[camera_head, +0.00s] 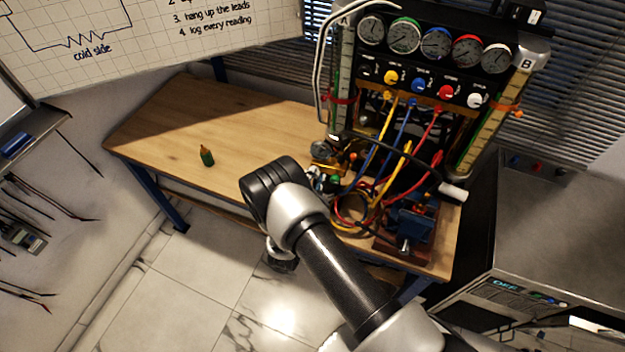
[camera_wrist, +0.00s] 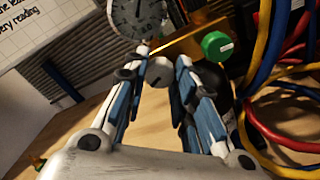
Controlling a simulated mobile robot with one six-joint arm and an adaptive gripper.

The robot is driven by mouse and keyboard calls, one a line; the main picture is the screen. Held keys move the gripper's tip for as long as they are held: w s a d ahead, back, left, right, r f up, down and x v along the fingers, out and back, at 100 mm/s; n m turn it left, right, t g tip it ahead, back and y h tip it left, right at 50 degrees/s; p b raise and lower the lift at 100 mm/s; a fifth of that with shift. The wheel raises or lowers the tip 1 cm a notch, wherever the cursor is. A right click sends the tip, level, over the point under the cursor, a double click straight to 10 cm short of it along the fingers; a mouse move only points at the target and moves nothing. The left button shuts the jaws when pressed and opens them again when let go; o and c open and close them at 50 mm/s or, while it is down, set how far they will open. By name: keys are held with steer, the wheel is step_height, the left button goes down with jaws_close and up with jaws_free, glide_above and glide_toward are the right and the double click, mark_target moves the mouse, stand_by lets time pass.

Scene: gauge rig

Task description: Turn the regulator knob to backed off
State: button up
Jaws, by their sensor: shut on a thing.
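In the wrist view, the regulator knob (camera_wrist: 158,72), a pale grey round cap, sits between the fingertips of my gripper (camera_wrist: 154,72). The blue-padded fingers are closed on it from both sides. In the head view this gauge (camera_head: 321,151) is at the back of the bench, left of the hoses. My arm hides most of the gripper and the knob there. I cannot read the knob's setting.
A green round cap (camera_wrist: 215,45) is close to the right finger. Blue, yellow and red hoses (camera_wrist: 270,75) crowd the right side. A vise (camera_head: 408,225) stands at the bench's front right.

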steer(key=shift+n+b, duration=4.1)
steer(key=shift+n, duration=11.5)
steer(key=o, duration=1.1)
